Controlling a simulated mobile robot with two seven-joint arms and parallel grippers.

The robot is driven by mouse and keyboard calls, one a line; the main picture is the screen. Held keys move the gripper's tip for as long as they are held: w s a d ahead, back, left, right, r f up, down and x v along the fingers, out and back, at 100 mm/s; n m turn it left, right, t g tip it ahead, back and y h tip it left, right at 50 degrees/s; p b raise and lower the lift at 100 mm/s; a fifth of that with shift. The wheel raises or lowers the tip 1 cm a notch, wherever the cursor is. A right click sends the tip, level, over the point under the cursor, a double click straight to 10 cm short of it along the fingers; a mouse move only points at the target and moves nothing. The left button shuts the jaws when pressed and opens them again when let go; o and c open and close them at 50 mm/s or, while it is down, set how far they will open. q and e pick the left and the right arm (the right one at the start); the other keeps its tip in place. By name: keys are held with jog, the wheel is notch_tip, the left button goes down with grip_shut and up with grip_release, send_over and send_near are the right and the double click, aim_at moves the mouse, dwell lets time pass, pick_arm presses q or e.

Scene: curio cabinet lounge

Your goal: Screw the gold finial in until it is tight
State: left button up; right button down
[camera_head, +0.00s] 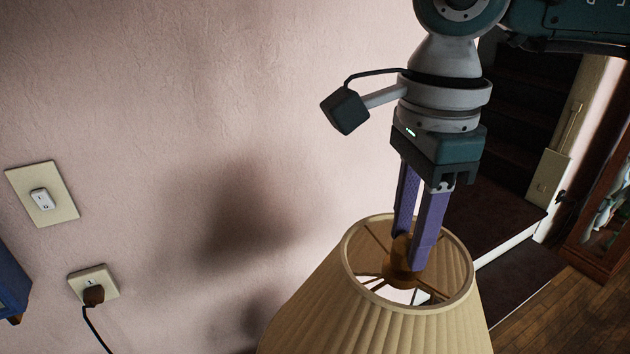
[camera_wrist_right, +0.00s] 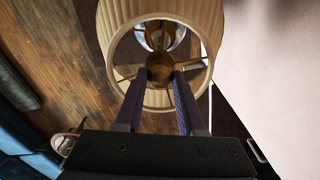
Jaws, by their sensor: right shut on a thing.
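The gold finial (camera_head: 402,262) sits at the hub of the lamp shade's wire spider, inside the open top of the pleated cream lampshade (camera_head: 385,325). My right gripper (camera_head: 412,255) points straight down into that opening, its two purple fingers shut on the finial from both sides. In the right wrist view the finial (camera_wrist_right: 160,70) shows as a round brown-gold knob between the fingertips (camera_wrist_right: 160,78), with the spider arms spreading to the shade's rim. A glassy bulb (camera_wrist_right: 163,36) shows below it. The thread under the finial is hidden. My left gripper is not in view.
A textured pink wall (camera_head: 230,120) stands close at the left, with a switch plate (camera_head: 42,194) and an outlet with a plug (camera_head: 93,288). Dark stairs (camera_head: 520,130) and a wood floor (camera_head: 545,300) lie at the right. A glazed cabinet (camera_head: 605,225) stands at the right edge.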

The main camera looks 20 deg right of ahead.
jog(key=m, duration=1.2)
jog(key=shift+m, duration=0.4)
jog(key=m+p, duration=0.1)
jog(key=m, duration=0.2)
jog(key=shift+m, duration=0.4)
jog(key=m, duration=0.3)
jog(key=shift+m+p, duration=0.3)
jog(key=m+p, duration=0.1)
jog(key=m, duration=0.3)
jog(key=m+p, duration=0.1)
jog(key=m, duration=0.2)
jog(key=shift+f+m, duration=0.1)
jog(key=shift+m, duration=0.2)
jog(key=shift+d+f+m, duration=0.1)
jog(key=shift+f+m, duration=0.1)
jog(key=shift+m, duration=0.6)
jog(key=c, duration=0.8)
grip_release()
jog(key=shift+o, duration=0.9)
jog(key=shift+r, duration=0.15)
